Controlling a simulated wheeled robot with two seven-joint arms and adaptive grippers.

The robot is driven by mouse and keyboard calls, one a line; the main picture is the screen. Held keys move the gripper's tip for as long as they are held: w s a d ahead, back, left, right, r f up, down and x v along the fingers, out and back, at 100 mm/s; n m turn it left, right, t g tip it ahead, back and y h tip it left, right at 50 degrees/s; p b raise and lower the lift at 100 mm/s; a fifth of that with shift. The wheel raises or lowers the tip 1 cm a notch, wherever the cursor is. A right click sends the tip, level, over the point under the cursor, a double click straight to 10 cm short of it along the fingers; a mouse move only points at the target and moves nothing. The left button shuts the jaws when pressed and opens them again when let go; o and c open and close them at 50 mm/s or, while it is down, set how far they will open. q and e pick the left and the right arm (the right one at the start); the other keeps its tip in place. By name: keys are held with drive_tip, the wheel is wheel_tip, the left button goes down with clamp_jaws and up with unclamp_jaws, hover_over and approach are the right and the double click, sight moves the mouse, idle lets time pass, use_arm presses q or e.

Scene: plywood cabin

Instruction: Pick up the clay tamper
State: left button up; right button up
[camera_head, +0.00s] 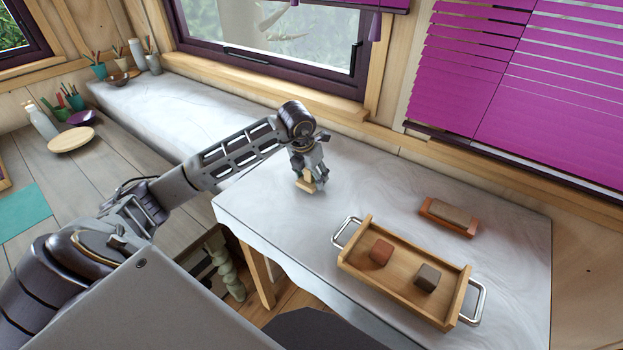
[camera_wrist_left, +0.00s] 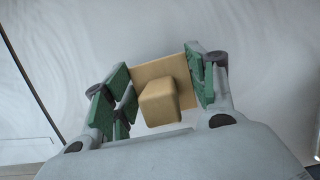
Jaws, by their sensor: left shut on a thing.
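The clay tamper is a light wooden piece with a flat square plate and a block handle. In the head view the clay tamper (camera_head: 306,182) is at the marble table's left part, under my left gripper (camera_head: 308,174). In the left wrist view the clay tamper (camera_wrist_left: 160,100) sits between the green finger pads of my left gripper (camera_wrist_left: 160,95), which is shut on it. I cannot tell whether its plate touches the table. My right gripper is not in view.
A wooden tray (camera_head: 357,259) with metal handles holds a reddish block (camera_head: 381,252) and a dark block (camera_head: 427,278). A brown block on an orange base (camera_head: 448,216) lies behind it. The marble table (camera_head: 380,190) is clear between. The window wall bounds the back.

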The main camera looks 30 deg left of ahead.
use_arm(q)
wheel_tip(320, 180, up, 6)
drive_tip(key=shift+r, duration=1.25)
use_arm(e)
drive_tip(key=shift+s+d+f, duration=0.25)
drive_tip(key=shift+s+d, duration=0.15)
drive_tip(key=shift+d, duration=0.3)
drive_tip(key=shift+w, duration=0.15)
